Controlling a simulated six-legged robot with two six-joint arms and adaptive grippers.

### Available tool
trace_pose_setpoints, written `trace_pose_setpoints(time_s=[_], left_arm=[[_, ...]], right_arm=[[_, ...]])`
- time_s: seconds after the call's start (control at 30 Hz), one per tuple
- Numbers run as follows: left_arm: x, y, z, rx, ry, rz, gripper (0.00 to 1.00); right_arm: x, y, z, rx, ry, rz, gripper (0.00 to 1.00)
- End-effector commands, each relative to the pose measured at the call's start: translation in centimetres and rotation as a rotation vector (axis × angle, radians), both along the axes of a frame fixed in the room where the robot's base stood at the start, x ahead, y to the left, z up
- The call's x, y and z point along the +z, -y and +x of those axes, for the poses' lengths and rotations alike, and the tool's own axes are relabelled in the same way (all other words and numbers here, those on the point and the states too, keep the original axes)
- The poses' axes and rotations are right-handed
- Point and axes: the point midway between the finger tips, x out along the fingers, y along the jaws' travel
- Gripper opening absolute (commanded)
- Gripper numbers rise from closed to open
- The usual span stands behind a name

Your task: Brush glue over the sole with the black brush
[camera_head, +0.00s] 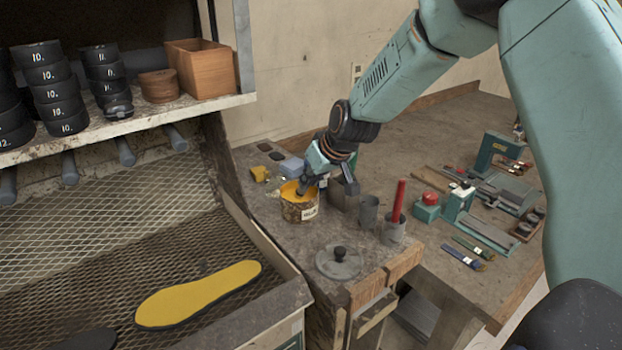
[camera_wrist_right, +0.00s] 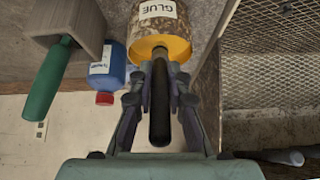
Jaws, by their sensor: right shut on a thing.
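The sole (camera_head: 200,295), yellow on top with a dark edge, lies flat on the mesh tray at the lower left of the head view. The glue can (camera_head: 298,211), worn and with yellow glue at its rim, stands on the bench; in the wrist view its label (camera_wrist_right: 158,9) reads GLUE. My right gripper (camera_head: 303,187) is at the can's mouth. In the wrist view it is shut on the black brush (camera_wrist_right: 159,110) by its handle. The brush's front end is at the can opening and its bristles are hidden. My left gripper is not in view.
A round lid (camera_head: 338,262) lies in front of the can. Metal cups, one with a red handle (camera_head: 398,201), stand to its right. A blue bottle (camera_wrist_right: 107,72) and a green handle (camera_wrist_right: 47,85) are near in the wrist view. A raised edge separates the mesh tray (camera_head: 130,225) from the bench.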

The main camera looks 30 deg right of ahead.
Motion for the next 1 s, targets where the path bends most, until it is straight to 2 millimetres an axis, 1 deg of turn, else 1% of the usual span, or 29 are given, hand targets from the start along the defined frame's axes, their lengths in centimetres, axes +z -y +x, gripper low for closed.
trace_pose_setpoints(time_s=[0.47, 0.57, 1.0], left_arm=[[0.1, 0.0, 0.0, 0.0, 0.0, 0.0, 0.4], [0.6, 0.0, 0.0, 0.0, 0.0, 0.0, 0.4], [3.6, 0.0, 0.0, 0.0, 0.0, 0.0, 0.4]], right_arm=[[-0.1, -0.1, -0.2, 0.001, -0.007, 0.001, 0.0], [0.4, -0.1, -0.2, 0.001, -0.007, 0.001, 0.0], [3.7, 0.0, -0.1, 0.0, -0.003, 0.001, 0.0]])
